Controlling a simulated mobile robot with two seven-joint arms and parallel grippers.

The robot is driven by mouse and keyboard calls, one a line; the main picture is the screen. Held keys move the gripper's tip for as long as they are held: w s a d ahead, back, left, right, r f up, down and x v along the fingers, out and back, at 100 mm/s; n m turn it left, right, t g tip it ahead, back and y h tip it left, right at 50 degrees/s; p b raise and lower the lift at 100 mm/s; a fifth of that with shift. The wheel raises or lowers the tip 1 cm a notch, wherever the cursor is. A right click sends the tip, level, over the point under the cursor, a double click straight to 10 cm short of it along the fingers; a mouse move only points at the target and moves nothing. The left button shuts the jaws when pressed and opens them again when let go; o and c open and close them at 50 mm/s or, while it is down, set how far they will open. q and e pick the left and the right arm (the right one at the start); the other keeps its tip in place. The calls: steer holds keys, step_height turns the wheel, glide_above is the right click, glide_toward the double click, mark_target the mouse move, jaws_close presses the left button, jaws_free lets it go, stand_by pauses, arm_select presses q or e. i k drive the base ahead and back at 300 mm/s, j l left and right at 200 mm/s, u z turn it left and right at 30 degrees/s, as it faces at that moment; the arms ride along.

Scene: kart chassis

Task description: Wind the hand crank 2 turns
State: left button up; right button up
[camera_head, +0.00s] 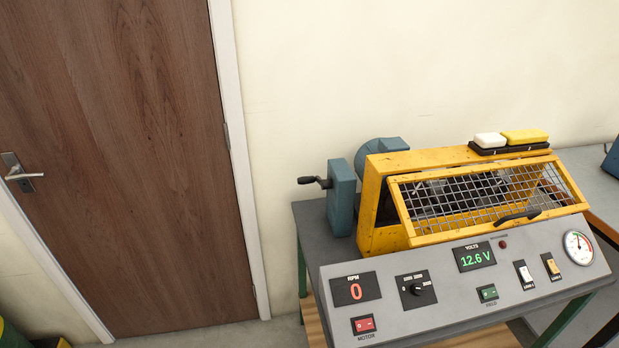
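The hand crank (313,181) has a short black handle. It sticks out to the left from a blue-green upright housing (343,198) at the left end of the bench. The handle points left and lies roughly level. Neither of my grippers shows in the head view, and nothing touches the crank.
A yellow machine with a mesh guard (480,196) stands right of the crank on the grey bench. A sloped control panel (450,295) reads RPM 0 and 12.6 V. A brown door (110,150) fills the left. Space left of the crank is clear.

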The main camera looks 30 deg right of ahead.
mark_target(327, 184)
steer(key=i+j, duration=0.65)
steer(key=i, duration=0.2)
steer(key=i+j+z, duration=0.1)
steer(key=i+j, duration=0.6)
steer(key=i, duration=0.2)
steer(key=i+j+z, duration=0.15)
steer(key=z, duration=0.9)
